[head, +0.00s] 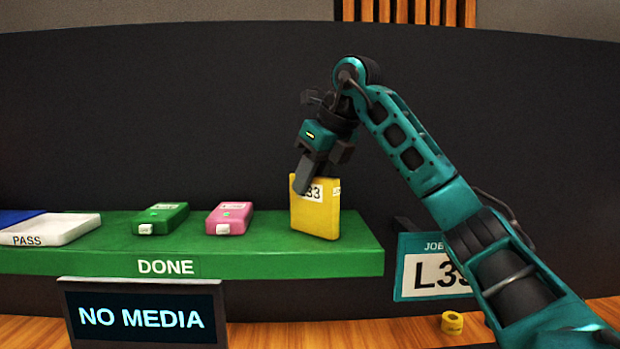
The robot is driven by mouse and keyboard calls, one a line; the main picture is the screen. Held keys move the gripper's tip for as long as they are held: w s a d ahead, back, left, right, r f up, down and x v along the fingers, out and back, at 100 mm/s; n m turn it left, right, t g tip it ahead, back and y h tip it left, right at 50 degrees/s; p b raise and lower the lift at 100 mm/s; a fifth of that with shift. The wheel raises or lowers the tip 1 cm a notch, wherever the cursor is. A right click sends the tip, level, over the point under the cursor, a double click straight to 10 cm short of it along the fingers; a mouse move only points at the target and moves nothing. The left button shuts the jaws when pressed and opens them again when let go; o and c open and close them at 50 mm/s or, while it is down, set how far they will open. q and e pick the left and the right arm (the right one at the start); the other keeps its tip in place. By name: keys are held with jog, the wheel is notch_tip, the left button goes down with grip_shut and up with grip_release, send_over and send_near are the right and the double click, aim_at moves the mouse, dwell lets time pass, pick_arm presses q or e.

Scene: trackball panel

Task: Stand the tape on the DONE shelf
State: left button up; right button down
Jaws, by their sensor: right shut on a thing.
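The yellow tape (317,215), with a white label ending in "33", is upright at the right end of the green DONE shelf (270,262). Its lower edge appears to meet the shelf top, but I cannot tell for sure whether it touches. My right gripper (304,185) reaches down from above and is shut on the tape's upper left part, covering some of the label. My left gripper is not in view.
A green tape (161,217) and a pink tape (230,217) lie flat on the shelf to the left. A white PASS tray (60,232) is at far left. A NO MEDIA screen (145,315) stands in front. A job sign (425,272) and yellow roll (452,322) are right.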

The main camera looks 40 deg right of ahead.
jog(key=shift+f, duration=0.15)
jog(key=c, duration=0.9)
grip_release()
jog(key=v, duration=1.2)
